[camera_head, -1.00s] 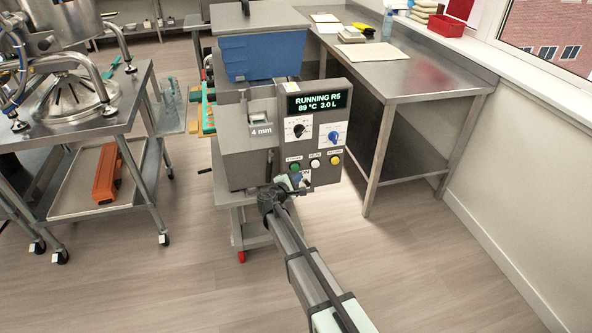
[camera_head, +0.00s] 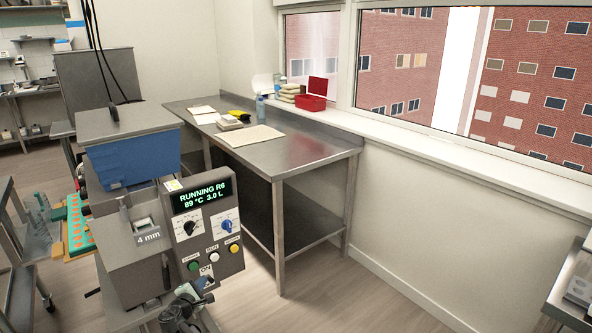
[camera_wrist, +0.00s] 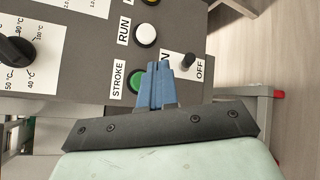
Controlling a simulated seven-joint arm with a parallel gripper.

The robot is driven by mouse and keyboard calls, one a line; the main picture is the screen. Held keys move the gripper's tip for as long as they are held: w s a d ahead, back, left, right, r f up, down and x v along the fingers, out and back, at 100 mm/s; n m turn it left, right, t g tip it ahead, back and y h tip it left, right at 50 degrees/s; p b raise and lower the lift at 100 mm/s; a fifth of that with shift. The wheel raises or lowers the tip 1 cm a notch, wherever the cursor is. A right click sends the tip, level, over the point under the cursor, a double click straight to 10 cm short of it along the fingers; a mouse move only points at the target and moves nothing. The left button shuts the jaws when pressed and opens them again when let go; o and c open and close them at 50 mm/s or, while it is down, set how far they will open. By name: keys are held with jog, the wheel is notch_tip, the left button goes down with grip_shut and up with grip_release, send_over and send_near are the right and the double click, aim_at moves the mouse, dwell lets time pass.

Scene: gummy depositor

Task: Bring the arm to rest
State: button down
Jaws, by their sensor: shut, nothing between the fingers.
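My gripper (camera_head: 200,287) is at the lower part of the depositor's control panel (camera_head: 207,232). In the wrist view its blue fingers (camera_wrist: 158,68) are shut together and hold nothing. The fingertips are in front of the panel, between the green STROKE button (camera_wrist: 138,82) and the ON/OFF toggle (camera_wrist: 187,61). I cannot tell whether they touch the panel. The white RUN button (camera_wrist: 146,35) is just beyond them. The display (camera_head: 201,194) is lit and reads RUNNING R6, 89 °C, 3.0 L. Most of my arm is below the head view.
A blue hopper (camera_head: 135,160) tops the depositor. Open floor (camera_head: 330,305) lies at the lower middle. Another steel unit (camera_head: 572,285) is at the right edge.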

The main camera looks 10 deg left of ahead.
jog(key=s+d+f+m+g+h, duration=0.3)
jog(key=s+d+f+m+g, duration=0.95)
jog(key=s+d+f, duration=0.8)
jog(key=s+d+f+m+g+y, duration=0.1)
jog(key=s+d+f+m+g, duration=0.2)
jog(key=s+d, duration=0.5)
jog(key=s+d+f+m+g+y, duration=0.1)
jog(key=s+d+f+m+g, duration=0.2)
jog(key=s+d, duration=0.6)
jog(key=s+d+f+m+g, duration=0.3)
jog(key=s+d+m, duration=0.3)
jog(key=d, duration=1.6)
jog(key=shift+s+d+f+g+y, duration=0.35)
jog(key=shift+s+f+y, duration=0.1)
jog(key=shift+s, duration=1)
